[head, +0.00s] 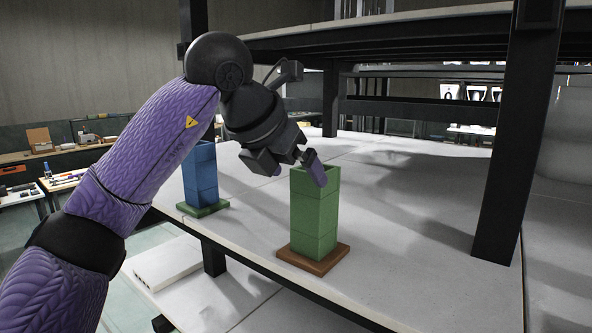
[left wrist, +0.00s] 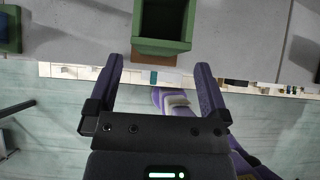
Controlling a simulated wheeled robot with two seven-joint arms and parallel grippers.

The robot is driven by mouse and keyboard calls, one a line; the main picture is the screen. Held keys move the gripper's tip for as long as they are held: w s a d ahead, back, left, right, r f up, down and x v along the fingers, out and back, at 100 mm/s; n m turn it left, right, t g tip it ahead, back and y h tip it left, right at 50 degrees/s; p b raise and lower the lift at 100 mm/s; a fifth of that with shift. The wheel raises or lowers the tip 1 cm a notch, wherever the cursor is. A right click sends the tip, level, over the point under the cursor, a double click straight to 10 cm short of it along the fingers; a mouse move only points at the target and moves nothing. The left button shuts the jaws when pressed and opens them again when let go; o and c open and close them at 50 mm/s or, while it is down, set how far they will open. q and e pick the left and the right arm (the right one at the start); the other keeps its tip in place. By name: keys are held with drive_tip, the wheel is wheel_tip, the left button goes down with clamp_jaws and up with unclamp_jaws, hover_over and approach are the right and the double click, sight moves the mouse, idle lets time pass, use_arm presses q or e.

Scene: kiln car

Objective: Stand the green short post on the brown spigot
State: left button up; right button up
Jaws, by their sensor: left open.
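The green short post (head: 315,210), a hollow square tube, stands upright on the brown spigot (head: 312,258) near the front edge of the shelf. Only the spigot's square base shows; anything inside the post is hidden. In the left wrist view, the post's open top (left wrist: 165,22) is ahead of the fingers, with the brown base (left wrist: 157,51) just below it. My left gripper (head: 297,169) is open and empty, beside the top of the post. In the left wrist view, both fingers (left wrist: 159,64) are spread apart with nothing between them. My right gripper is not in view.
A blue post (head: 200,175) stands on a green base (head: 203,207) to the left on the same shelf (head: 400,215). A dark upright (head: 511,140) rises at the right, and another shelf (head: 400,28) hangs above. The shelf right of the green post is clear.

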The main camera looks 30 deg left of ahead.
use_arm(q)
drive_tip(key=shift+s+r, duration=0.45)
drive_tip(key=shift+r, duration=0.05)
drive_tip(key=v, duration=1)
drive_tip(key=shift+f, duration=0.1)
